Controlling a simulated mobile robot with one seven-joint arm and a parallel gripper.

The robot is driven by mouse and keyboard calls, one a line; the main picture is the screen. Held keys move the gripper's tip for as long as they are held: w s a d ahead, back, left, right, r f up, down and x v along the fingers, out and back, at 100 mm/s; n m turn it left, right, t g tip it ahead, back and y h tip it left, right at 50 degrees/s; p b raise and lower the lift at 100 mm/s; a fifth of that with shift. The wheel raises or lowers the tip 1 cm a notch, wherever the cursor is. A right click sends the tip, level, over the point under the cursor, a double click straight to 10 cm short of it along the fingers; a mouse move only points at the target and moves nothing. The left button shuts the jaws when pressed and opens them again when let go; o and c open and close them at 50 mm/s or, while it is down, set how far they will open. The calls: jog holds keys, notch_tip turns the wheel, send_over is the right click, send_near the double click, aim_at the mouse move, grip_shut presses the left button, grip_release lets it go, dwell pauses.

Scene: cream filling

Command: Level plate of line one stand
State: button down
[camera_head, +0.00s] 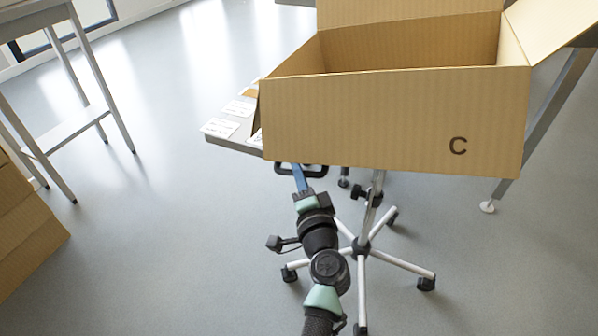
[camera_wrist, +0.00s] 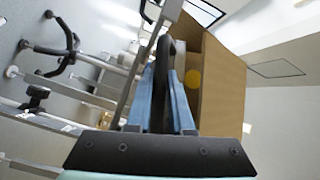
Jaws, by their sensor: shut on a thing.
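A wheeled stand with a five-armed base (camera_head: 362,247) stands in front of me. Its grey plate (camera_head: 228,143) shows at the left, beneath an open cardboard box (camera_head: 390,118) marked C. The box hides most of the plate, so I cannot tell exactly how far it tilts. A black handle (camera_head: 318,172) sticks out under the plate's near side. My gripper (camera_head: 299,172) is at this handle, below the box. In the wrist view, my blue fingers (camera_wrist: 163,95) are shut around the black handle (camera_wrist: 165,60), with the box (camera_wrist: 222,85) close on the right.
White cards (camera_head: 220,127) lie on the plate's left part. A table (camera_head: 85,85) stands at the left, and another cardboard box (camera_head: 22,225) is at the lower left edge. A metal leg (camera_head: 545,125) stands at the right. The floor between is clear.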

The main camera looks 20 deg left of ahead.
aim_at(298, 160)
dwell(0.8)
jog(key=shift+r+m+b, duration=0.25)
jog(key=shift+m+b, duration=0.05)
jog(key=shift+b, duration=0.25)
jog(key=shift+a+r+m+t+y+b, duration=0.15)
jog(key=shift+r+m+t+b, duration=0.35)
jog(key=shift+r, duration=0.5)
jog(key=shift+a+r+m+t+y+b, duration=0.1)
jog(key=shift+r+m+t+y+b, duration=0.25)
jog(key=shift+r+m, duration=0.45)
jog(key=shift+r+h, duration=0.2)
jog(key=shift+h, duration=0.1)
jog(key=c, duration=0.8)
grip_release()
jog(key=shift+f, duration=0.1)
jog(key=shift+s+d, duration=0.25)
jog(key=shift+s, duration=0.05)
jog(key=v, duration=1.2)
jog(key=shift+p, duration=0.4)
